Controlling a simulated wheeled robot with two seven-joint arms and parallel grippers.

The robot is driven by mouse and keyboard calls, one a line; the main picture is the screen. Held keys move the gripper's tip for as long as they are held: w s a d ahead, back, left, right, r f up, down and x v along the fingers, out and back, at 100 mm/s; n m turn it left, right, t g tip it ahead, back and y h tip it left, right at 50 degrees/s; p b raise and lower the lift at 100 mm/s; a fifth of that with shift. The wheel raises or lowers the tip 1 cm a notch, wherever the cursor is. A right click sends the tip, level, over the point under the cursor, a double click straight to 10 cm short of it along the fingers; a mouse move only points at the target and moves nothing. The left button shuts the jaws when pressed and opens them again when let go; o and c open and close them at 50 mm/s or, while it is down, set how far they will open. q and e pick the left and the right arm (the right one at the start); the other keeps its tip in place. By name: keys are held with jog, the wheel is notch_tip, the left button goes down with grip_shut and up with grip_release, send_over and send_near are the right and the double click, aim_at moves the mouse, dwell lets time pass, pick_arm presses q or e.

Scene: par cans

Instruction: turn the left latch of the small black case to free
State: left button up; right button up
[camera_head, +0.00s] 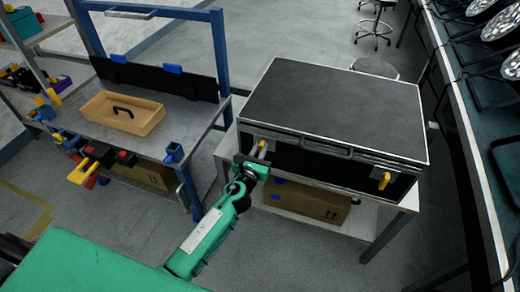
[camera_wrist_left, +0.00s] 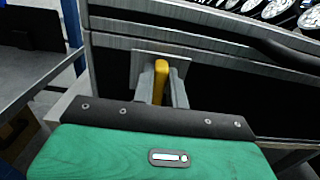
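The small black case (camera_head: 335,105) has metal edges and lies closed on a light table. Its left latch (camera_head: 262,147) is a yellow handle on the front face; it also shows in the left wrist view (camera_wrist_left: 160,78), standing roughly upright. My left gripper (camera_head: 256,160) is at this latch. In the left wrist view its two grey fingers (camera_wrist_left: 161,92) stand on either side of the yellow handle, close against it. The fingers partly hide the latch's lower part. The right latch (camera_head: 384,180) is yellow and stands near upright, slightly tilted. My right gripper is not in view.
A cardboard box (camera_head: 305,203) lies on the shelf below the case. A blue-framed workbench (camera_head: 195,115) with a wooden tray (camera_head: 122,113) stands to the left. A dark bench with several round lamps (camera_head: 498,25) runs along the right. A stool (camera_head: 374,68) stands behind the case.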

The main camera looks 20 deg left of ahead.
pick_arm(q)
grip_shut()
jog(key=n+b, duration=0.1)
jog(key=n, duration=0.5)
jog(key=a+f+n, duration=0.1)
jog(key=n, duration=0.5)
jog(key=n+b, duration=0.1)
jog(key=n, duration=0.5)
jog(key=shift+a+f+b, duration=0.3)
jog(key=shift+f, duration=0.05)
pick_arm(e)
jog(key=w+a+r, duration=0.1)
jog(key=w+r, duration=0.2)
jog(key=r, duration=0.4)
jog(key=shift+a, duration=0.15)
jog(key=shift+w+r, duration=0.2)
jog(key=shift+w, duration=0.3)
